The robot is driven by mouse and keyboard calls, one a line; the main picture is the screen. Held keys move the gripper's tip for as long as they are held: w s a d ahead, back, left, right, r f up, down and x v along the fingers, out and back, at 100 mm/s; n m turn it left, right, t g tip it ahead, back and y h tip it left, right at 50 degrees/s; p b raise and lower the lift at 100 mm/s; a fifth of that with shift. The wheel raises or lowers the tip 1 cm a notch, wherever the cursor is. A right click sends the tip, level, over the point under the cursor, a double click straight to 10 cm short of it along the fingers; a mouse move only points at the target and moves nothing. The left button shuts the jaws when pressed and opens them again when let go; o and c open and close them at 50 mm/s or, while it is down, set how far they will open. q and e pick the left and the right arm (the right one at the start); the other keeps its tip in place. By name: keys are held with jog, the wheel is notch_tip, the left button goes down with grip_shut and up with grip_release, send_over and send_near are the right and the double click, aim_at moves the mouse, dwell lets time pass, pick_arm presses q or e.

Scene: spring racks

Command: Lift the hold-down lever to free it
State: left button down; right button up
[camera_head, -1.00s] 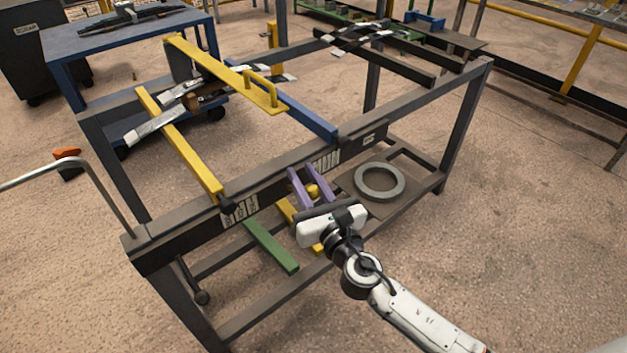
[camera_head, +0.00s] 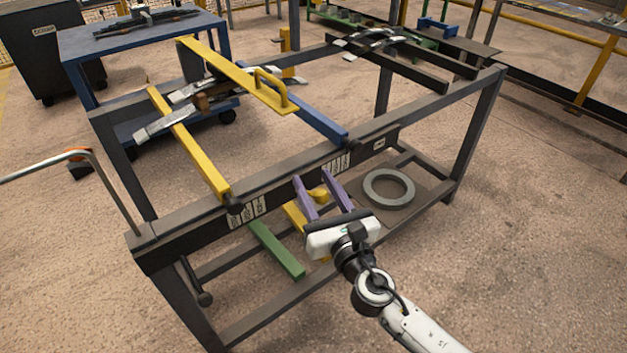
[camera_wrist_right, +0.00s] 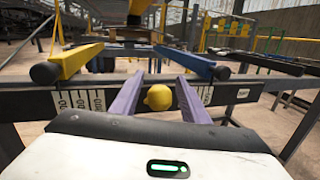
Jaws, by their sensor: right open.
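The hold-down lever looks to be the long yellow bar (camera_head: 225,72) with a looped handle (camera_head: 272,86) near its front end. It lies across the top of the dark rack, above leaf springs (camera_head: 205,93). My right gripper (camera_head: 322,193) is in front of the rack's front rail, lower and nearer than the lever. Its two purple fingers are spread and point toward the rack; they also show in the right wrist view (camera_wrist_right: 157,97). A yellow rounded knob (camera_wrist_right: 158,98) appears between them there; contact cannot be told. The left gripper is out of view.
The rack's front rail (camera_head: 290,182) has white scale marks. A yellow bar (camera_head: 190,145) and a blue bar (camera_head: 308,113) lie across its top. A grey ring (camera_head: 388,187) and a green bar (camera_head: 277,250) are lower down. A blue table (camera_head: 140,35) stands behind.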

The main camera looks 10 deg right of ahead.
jog(key=s, duration=0.3)
jog(key=s+d, duration=0.1)
jog(key=s, duration=0.5)
jog(key=shift+d+f+b, duration=0.2)
jog(key=shift+f+b, duration=0.1)
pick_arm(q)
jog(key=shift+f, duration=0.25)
pick_arm(e)
jog(key=shift+s+f, duration=0.1)
pick_arm(q)
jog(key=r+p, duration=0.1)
jog(key=p, duration=0.1)
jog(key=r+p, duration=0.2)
jog(key=p, duration=0.1)
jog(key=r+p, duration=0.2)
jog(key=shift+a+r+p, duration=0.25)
jog(key=shift+p, duration=0.1)
pick_arm(e)
jog(key=s+d+f+m+g, duration=0.1)
jog(key=s+f+m+g, duration=0.4)
jog(key=m, duration=1.2)
jog(key=s+d+f+m+g, duration=0.1)
jog(key=s+f+m+g, duration=0.4)
jog(key=s+f+m, duration=0.6)
jog(key=s+m, duration=0.2)
jog(key=m, duration=0.4)
jog(key=shift+s+d+f+m, duration=0.15)
jog(key=shift+s+d+m, duration=0.15)
jog(key=shift+m, duration=0.1)
